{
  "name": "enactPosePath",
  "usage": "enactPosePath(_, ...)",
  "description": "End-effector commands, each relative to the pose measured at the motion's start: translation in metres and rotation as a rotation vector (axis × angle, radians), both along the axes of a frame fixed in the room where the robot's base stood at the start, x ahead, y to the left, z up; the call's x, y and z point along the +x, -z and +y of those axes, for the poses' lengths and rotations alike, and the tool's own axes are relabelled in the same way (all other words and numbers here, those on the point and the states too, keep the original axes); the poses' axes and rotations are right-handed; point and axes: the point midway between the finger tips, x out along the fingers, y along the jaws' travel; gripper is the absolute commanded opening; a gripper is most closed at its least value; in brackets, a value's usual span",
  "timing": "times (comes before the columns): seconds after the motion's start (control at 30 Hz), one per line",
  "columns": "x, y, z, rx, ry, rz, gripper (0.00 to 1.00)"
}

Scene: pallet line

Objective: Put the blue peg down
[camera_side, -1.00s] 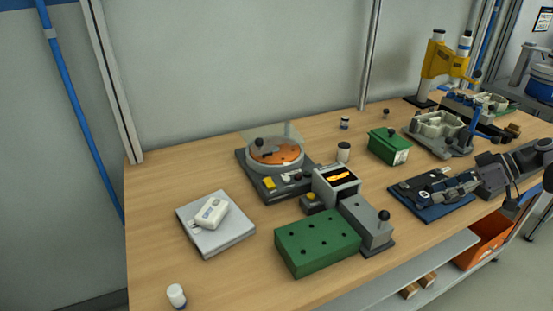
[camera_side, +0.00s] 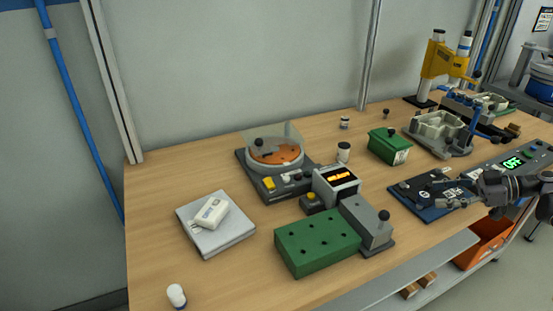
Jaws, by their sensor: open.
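My gripper (camera_side: 452,195) comes in from the right edge and is low over the right part of a blue fixture plate (camera_side: 412,203) with white markings. Its fingers are open. They are small and partly merge with the grey parts on the plate, so contact cannot be told. I cannot make out a blue peg in this view; it may be hidden by the gripper or too small to see.
A panel (camera_side: 513,162) with a green "OFF" display lies behind my gripper. A green block with holes (camera_side: 318,242), a grey box with a black knob (camera_side: 370,226) and a green bin (camera_side: 390,147) stand to the left.

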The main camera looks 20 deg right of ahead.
Motion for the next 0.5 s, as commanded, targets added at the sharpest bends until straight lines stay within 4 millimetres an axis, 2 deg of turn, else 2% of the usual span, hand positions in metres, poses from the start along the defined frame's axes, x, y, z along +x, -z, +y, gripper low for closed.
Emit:
enactPosePath(0.3,0.027,0.016,0.024,0.0,-0.003,0.0,0.56)
enactPosePath(0.5,0.035,0.021,0.032,0.0,-0.001,0.0,0.56)
